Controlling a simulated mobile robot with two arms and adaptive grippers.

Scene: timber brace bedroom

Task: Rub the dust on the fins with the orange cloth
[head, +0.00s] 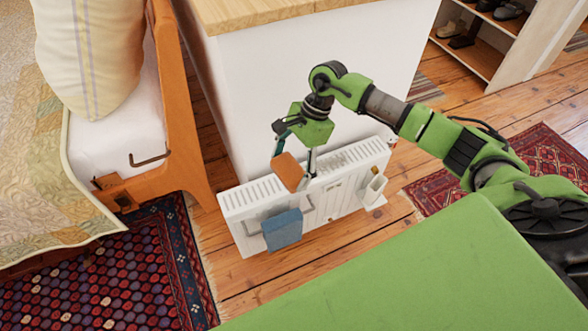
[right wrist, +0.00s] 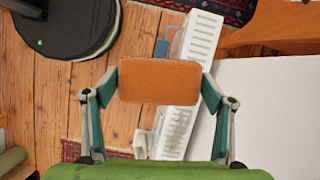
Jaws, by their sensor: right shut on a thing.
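The orange cloth (head: 288,172) is a flat, pad-like piece held between the fingers of my right gripper (head: 296,156). In the right wrist view the orange cloth (right wrist: 159,82) spans the gap between both fingertips. It is over the top of the white radiator (head: 240,232), left of the dust; I cannot tell if it touches. The fins (head: 262,191) run along the radiator's top. Grey dust (head: 350,156) lies on their right part, and the dusty fins (right wrist: 177,130) show below the cloth in the right wrist view. My left gripper is out of view.
A blue cloth (head: 282,230) hangs on the radiator's front rail, with a white holder (head: 375,190) at its right end. A white cabinet (head: 300,85) stands close behind. The wooden bed (head: 178,110) is at the left. Bare floor (head: 340,245) lies in front.

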